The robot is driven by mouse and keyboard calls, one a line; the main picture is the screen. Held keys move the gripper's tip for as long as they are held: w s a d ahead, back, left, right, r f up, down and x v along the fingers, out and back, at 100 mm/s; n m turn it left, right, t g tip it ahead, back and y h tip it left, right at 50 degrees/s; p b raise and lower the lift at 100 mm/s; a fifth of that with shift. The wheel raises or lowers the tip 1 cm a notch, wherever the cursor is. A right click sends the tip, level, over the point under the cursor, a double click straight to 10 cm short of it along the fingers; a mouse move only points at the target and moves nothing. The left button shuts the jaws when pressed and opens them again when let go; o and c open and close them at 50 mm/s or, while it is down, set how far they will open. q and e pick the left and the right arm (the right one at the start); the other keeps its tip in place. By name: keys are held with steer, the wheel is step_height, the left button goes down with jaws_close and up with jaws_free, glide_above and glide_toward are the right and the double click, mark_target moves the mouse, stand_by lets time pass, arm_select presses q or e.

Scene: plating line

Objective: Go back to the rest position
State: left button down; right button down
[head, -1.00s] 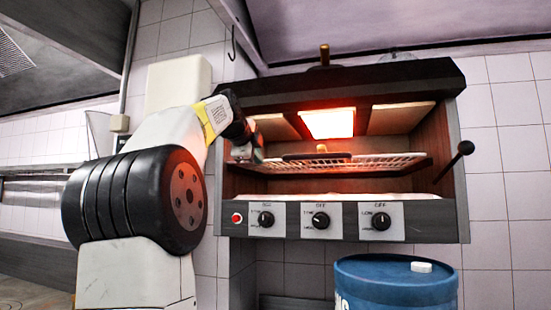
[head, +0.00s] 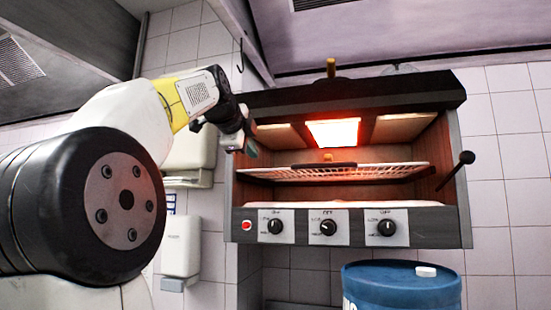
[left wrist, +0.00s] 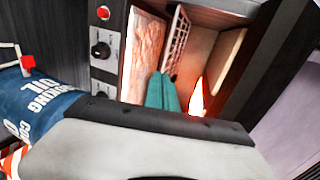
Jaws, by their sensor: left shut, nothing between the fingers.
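My left gripper (head: 250,148) is at the left edge of the open-fronted grill oven (head: 350,98) in the head view. It is shut and empty. In the left wrist view its teal fingertips (left wrist: 163,92) lie close together, with the oven's interior beyond them. My left arm comes in from the left and fills much of that side. The oven has a glowing heater (head: 333,132), a wire rack (head: 390,171) and several knobs on its front. My right gripper is not in either view.
A blue drum (head: 400,290) stands below the oven with a small white object (head: 426,271) on top. It also shows in the left wrist view (left wrist: 45,105). A black-knobbed lever (head: 466,157) sticks out at the oven's right. A white dispenser (head: 180,247) hangs on the tiled wall.

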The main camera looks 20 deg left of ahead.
arm_select(q)
steer(key=shift+s+r, duration=0.15)
steer(key=shift+s, duration=0.35)
